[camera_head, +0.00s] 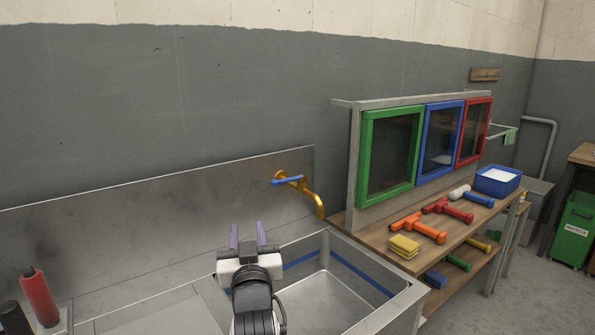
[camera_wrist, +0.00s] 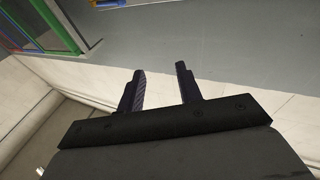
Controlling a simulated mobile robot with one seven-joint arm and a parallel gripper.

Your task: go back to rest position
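My gripper (camera_head: 248,240) is held up in front of the steel sink, its two purple-grey fingers pointing toward the back wall. The fingers are apart with nothing between them. In the wrist view my gripper (camera_wrist: 160,88) also shows both fingers spread and empty, with wall beyond them. The gripper touches nothing that I can see.
A steel sink (camera_head: 335,292) with an orange tap (camera_head: 304,187) lies below and around my gripper. A wooden bench (camera_head: 455,238) at right holds squeegees, a yellow sponge (camera_head: 403,246) and a blue tub (camera_head: 497,181) before framed panes. A red bottle (camera_head: 39,297) stands at left.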

